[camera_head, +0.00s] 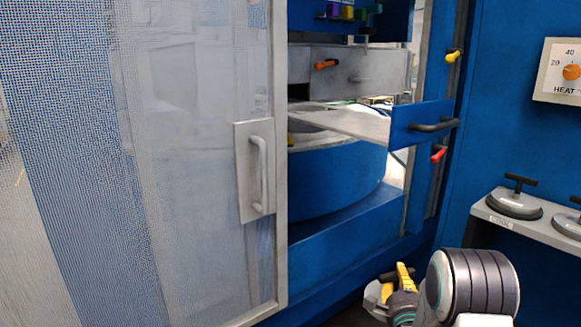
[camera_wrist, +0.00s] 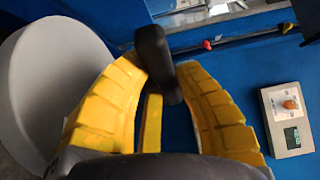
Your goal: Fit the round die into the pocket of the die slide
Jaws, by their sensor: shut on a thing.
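My gripper (camera_head: 392,277) is low in the head view, below the open slide. In the wrist view my gripper (camera_wrist: 160,70) has its yellow fingers shut on the dark T-handle (camera_wrist: 153,50) of the round die. The die's pale grey disc (camera_wrist: 48,95) fills the left of that view, partly behind a finger; in the head view a small grey part of it (camera_head: 373,297) shows. The die slide (camera_head: 352,123) is pulled out of the blue machine, with a blue front and dark handle. Its pocket cannot be made out.
A mesh door (camera_head: 200,160) with a grey handle covers the left. A blue drum (camera_head: 335,178) stands under the slide. A shelf (camera_head: 492,215) marked COOL holds dark-handled dies at right. A HEAT panel (camera_head: 557,72) is on the blue wall.

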